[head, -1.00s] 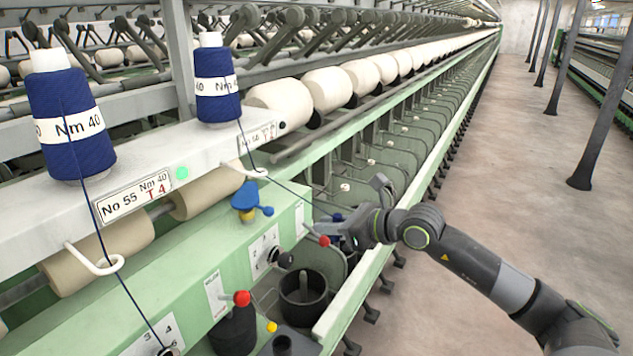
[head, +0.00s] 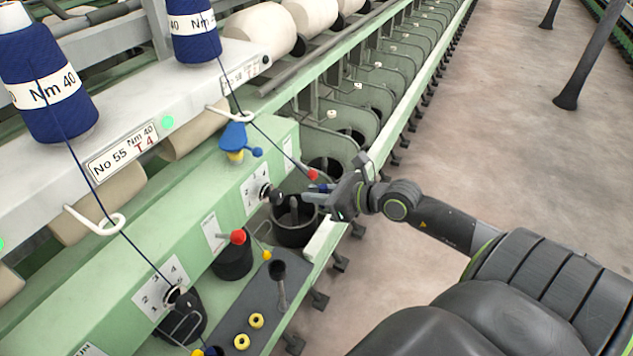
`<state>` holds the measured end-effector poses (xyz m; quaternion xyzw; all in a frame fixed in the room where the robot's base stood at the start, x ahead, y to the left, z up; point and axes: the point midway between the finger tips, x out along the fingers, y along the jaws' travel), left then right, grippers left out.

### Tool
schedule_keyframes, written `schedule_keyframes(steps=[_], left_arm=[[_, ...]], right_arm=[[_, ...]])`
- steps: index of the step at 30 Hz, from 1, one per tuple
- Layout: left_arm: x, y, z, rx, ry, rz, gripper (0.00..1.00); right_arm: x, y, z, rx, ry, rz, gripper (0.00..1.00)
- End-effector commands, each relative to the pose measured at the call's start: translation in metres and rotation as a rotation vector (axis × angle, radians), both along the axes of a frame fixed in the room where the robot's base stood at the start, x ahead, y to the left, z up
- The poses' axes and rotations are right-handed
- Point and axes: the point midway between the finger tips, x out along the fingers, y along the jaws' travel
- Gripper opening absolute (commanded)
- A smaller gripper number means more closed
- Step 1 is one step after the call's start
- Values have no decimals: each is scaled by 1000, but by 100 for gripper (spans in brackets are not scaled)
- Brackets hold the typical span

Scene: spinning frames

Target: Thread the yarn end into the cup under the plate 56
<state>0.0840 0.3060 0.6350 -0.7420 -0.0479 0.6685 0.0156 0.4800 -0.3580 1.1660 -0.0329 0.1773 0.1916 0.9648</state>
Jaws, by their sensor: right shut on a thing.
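The plate 56 (head: 245,72) is a small white label on the grey rail, too small to read fully. A blue cone (head: 193,38) stands above it. Its dark yarn (head: 262,128) runs by a white hook and slants down to my right gripper (head: 318,194). That gripper is shut on the yarn end, which is hard to make out between the fingers. A black cup (head: 294,232) with an upright post inside stands just below and left of the fingers, under that plate. I cannot tell whether the fingertips are over its rim. My left gripper is not in view.
Red-knobbed levers (head: 238,237) and a blue-topped fitting (head: 236,140) stick out near the cup. A dark tray (head: 235,322) lies below.

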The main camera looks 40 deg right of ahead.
Motion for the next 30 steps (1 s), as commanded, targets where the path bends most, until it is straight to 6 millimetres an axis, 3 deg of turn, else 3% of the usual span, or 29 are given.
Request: schedule_keyframes(steps=[6, 19, 30], left_arm=[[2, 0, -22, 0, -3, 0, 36], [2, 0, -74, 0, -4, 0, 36], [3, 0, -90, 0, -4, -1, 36]], right_arm=[[1, 1, -34, -1, 0, 0, 0], [3, 1, -82, -2, -1, 1, 0], [44, 22, -86, 2, -4, 1, 0]])
